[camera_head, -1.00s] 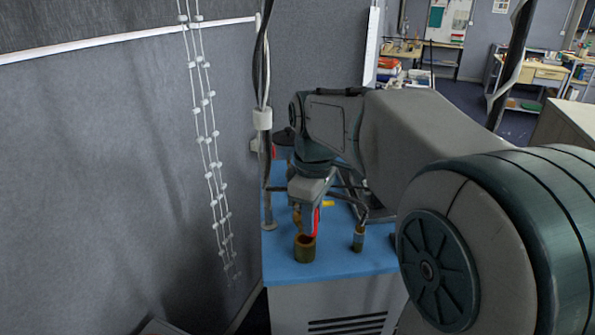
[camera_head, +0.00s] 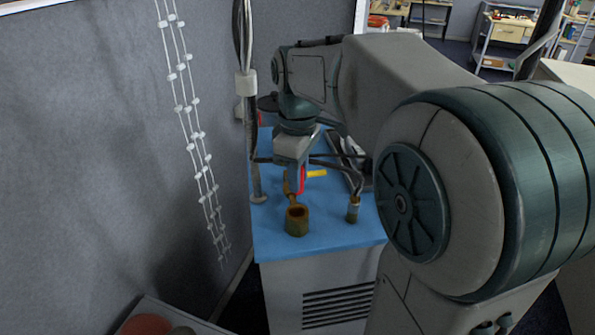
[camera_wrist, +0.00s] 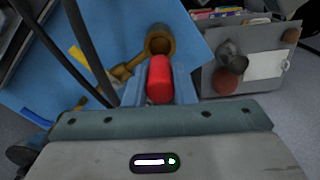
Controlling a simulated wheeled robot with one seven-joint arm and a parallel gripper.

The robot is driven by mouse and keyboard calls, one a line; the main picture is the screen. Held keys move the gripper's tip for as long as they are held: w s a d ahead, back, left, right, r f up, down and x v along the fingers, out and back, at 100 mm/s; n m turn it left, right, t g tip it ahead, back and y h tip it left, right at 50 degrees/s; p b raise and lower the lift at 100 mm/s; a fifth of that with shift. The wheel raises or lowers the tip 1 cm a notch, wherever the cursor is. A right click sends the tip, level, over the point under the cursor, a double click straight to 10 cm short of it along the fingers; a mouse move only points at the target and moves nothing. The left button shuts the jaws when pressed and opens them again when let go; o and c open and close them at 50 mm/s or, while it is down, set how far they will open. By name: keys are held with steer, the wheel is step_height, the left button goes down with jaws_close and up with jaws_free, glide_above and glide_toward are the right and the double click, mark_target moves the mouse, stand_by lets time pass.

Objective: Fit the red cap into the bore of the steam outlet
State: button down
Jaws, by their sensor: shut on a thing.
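The red cap (camera_head: 302,180) is held by my gripper (camera_head: 297,176). It also shows in the wrist view (camera_wrist: 159,80), between the two blue-grey fingers of my gripper (camera_wrist: 159,92). The steam outlet (camera_head: 297,224) is a brass-brown upright cylinder with an open, dark bore, on the blue top. In the wrist view the outlet (camera_wrist: 160,43) lies just beyond the cap, with its bore visible and empty. In the head view the cap is above and behind the outlet, apart from it.
The blue machine top (camera_head: 320,236) holds a thin brass fitting (camera_head: 353,211) right of the outlet and a yellow handle (camera_head: 316,173) behind it. Dark cables run along the back and left. A grey wall (camera_head: 80,150) with a beaded cord (camera_head: 195,150) stands left.

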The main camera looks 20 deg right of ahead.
steer(key=shift+f+b, duration=1.55)
steer(key=shift+f, duration=0.9)
steer(key=shift+f+b, duration=0.75)
steer(key=shift+f, duration=0.65)
steer(key=c, duration=1.1)
jaws_free()
steer(key=shift+r, duration=0.1)
steer(key=shift+r, duration=0.1)
step_height(320, 180, up, 14)
steer(key=shift+f, duration=0.2)
steer(key=s+f+m+t, duration=0.1)
steer(key=s+f+m, duration=0.2)
steer(key=f, duration=0.3)
steer(key=s+f+m+t, duration=0.1)
steer(key=s+f+m, duration=0.2)
steer(key=s+f, duration=0.3)
steer(key=s+f+m+t, duration=0.1)
steer(key=s+f+m, duration=0.3)
steer(key=s+f, duration=0.1)
steer(key=shift+s+f, duration=0.1)
steer(key=shift+f, duration=0.55)
